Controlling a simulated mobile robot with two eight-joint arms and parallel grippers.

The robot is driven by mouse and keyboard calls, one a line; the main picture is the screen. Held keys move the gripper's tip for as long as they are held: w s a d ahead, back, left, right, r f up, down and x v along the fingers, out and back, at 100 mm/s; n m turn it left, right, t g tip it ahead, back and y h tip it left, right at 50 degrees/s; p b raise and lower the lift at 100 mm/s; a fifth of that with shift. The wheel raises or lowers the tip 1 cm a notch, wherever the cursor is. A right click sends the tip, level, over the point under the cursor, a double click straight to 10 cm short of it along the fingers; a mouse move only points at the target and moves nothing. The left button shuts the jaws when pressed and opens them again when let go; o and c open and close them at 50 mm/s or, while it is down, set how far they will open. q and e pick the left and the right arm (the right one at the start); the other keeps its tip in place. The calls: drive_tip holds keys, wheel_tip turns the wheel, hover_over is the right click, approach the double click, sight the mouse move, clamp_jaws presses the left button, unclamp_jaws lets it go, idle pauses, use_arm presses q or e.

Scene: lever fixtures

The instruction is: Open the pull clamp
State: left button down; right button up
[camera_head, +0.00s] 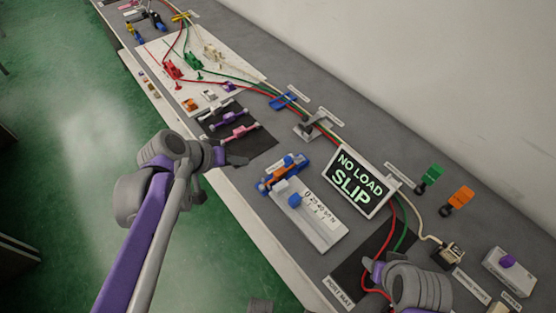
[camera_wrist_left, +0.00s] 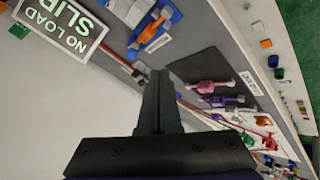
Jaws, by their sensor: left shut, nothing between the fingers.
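A pink clamp (camera_head: 240,132) and a purple clamp (camera_head: 234,117) lie side by side on a dark mat. The wrist view also shows the pink clamp (camera_wrist_left: 207,87) and the purple clamp (camera_wrist_left: 226,100). An orange and blue clamp (camera_head: 280,175) stands nearer to me; it is at the top of the wrist view (camera_wrist_left: 152,30). I cannot tell which is the pull clamp. My left gripper (camera_head: 237,160) is shut and empty by the mat's near edge, apart from the clamps in the wrist view (camera_wrist_left: 160,75). My right arm shows at the lower right; its fingertips are not clear.
A "NO LOAD SLIP" sign (camera_head: 358,181) stands near the wall, with a white scale plate (camera_head: 313,222) beside it. A grey lever fixture (camera_head: 314,126) and blue part (camera_head: 283,101) are farther back. Red and green cables cross the bench (camera_head: 250,203). Green floor (camera_head: 60,120) lies left.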

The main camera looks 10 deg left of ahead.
sight(294, 158)
drive_tip(key=shift+a, duration=0.1)
use_arm(q)
drive_tip(key=b+x, duration=0.2)
drive_tip(key=x, duration=0.8)
drive_tip(key=shift+s, duration=0.1)
use_arm(e)
drive_tip(key=shift+s+f, duration=0.15)
drive_tip(key=shift+f, duration=0.8)
use_arm(q)
drive_tip(key=shift+w+d+r, duration=0.1)
drive_tip(key=shift+w+d, duration=0.1)
drive_tip(key=shift+d, duration=0.4)
drive_tip(key=shift+w+d+r, duration=0.1)
drive_tip(key=shift+w+d, duration=0.1)
drive_tip(key=shift+d, duration=0.4)
use_arm(e)
drive_tip(key=shift+r, duration=0.15)
use_arm(q)
drive_tip(key=shift+w+d+r, duration=0.15)
drive_tip(key=shift+w+d, duration=0.1)
drive_tip(key=shift+d, duration=0.4)
